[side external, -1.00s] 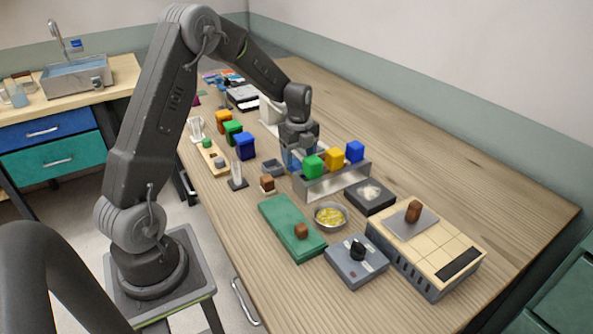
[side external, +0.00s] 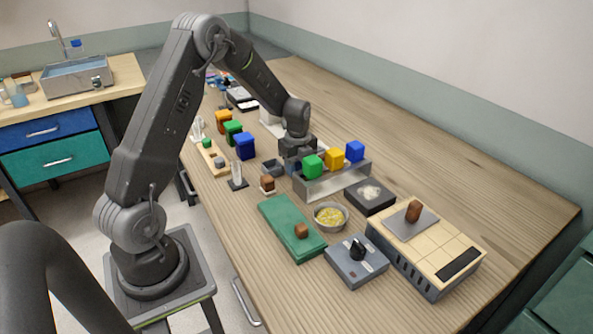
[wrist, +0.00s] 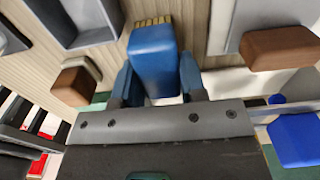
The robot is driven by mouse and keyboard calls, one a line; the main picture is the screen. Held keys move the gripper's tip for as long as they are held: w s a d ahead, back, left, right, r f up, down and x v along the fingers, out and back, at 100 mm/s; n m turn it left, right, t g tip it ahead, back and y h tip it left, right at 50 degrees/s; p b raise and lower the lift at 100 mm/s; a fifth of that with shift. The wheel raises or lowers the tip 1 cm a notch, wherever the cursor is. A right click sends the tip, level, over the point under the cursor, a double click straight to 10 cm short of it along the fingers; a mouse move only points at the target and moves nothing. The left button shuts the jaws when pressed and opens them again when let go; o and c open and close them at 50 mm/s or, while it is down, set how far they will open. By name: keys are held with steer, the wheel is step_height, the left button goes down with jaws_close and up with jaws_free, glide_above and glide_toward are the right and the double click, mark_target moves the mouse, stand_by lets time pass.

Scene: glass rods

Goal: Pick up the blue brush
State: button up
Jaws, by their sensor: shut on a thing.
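The blue brush (wrist: 153,45) is a blue block handle with tan bristles at its far end, in the middle of the wrist view. My gripper (wrist: 157,66) has one blue finger on each side of the brush and is shut on it. In the side view my gripper (side external: 296,148) is low behind the grey rack. Its fingers and the brush are hidden there.
The grey rack (side external: 330,181) with green, yellow and blue blocks stands right in front of my gripper. A small grey tray (side external: 272,168) and a brown block (side external: 267,183) lie to the left. The wooden table (side external: 440,150) is clear at the right.

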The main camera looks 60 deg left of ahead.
mark_target(298, 165)
steer(key=shift+c, duration=1.1)
steer(key=shift+r, duration=0.1)
steer(key=shift+r, duration=0.65)
step_height(298, 165, up, 3)
steer(key=shift+f, duration=0.1)
steer(key=s+a+r, duration=0.6)
steer(key=s+a, duration=0.1)
steer(key=s, duration=0.2)
steer(key=shift+s+r, duration=0.15)
steer(key=shift+r, duration=0.2)
